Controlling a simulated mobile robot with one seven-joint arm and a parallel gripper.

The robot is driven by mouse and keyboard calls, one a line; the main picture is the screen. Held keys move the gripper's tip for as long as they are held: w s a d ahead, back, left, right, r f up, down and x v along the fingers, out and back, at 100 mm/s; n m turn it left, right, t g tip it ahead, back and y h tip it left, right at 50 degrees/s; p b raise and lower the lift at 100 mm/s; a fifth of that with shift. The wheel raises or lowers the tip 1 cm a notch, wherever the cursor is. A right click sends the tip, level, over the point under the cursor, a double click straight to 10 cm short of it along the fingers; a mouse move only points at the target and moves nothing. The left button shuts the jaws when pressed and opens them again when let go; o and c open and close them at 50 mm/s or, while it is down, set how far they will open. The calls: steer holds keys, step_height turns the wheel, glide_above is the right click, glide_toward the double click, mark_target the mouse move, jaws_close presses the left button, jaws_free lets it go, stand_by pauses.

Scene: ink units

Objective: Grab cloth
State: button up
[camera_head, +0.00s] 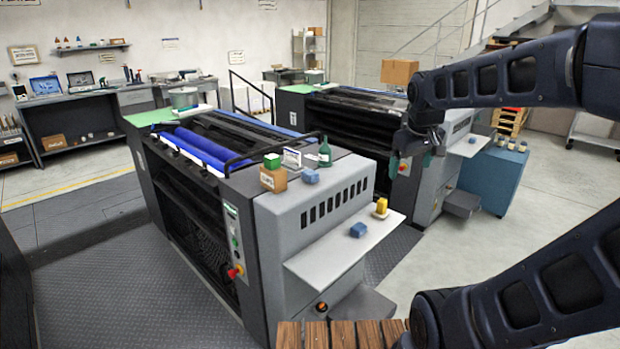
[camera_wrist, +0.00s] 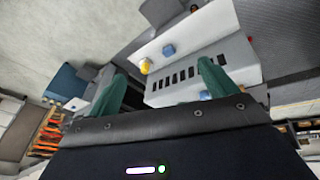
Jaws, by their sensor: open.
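Two small blue folded pieces that look like cloths show in the head view. One blue cloth (camera_head: 358,230) lies on the pale side shelf of the near press, beside a yellow item (camera_head: 381,208). The other blue cloth (camera_head: 311,177) lies on the press top, near a small box and a green bottle. My gripper (camera_head: 410,163) is open and empty, in the air to the right of and above the near press. In the wrist view, my gripper (camera_wrist: 161,82) shows two green fingers spread apart. The shelf cloth (camera_wrist: 168,49) appears beyond and between them, not touching.
The near press (camera_head: 310,210) has a raised top and a protruding side shelf (camera_head: 345,245). A cardboard box with a green item (camera_head: 273,178), and a dark green bottle (camera_head: 324,153), stand on its top. A second press (camera_head: 440,185) and a blue cabinet (camera_head: 495,180) stand behind. Patterned floor lies between the presses.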

steer(key=w+a+r+n+h, duration=0.1)
steer(key=w+a+n, duration=0.15)
steer(key=w, duration=0.35)
steer(key=w+a+r+n, duration=0.1)
steer(key=w+a+n, duration=0.1)
steer(key=w+n, duration=0.3)
steer(key=n+g+h, duration=0.1)
steer(key=n+h, duration=0.1)
steer(key=n, duration=1.2)
glide_toward(310, 172)
steer(key=x, duration=1)
steer(key=shift+w+f, duration=0.1)
steer(key=shift+w, duration=0.1)
steer(key=c, duration=1.1)
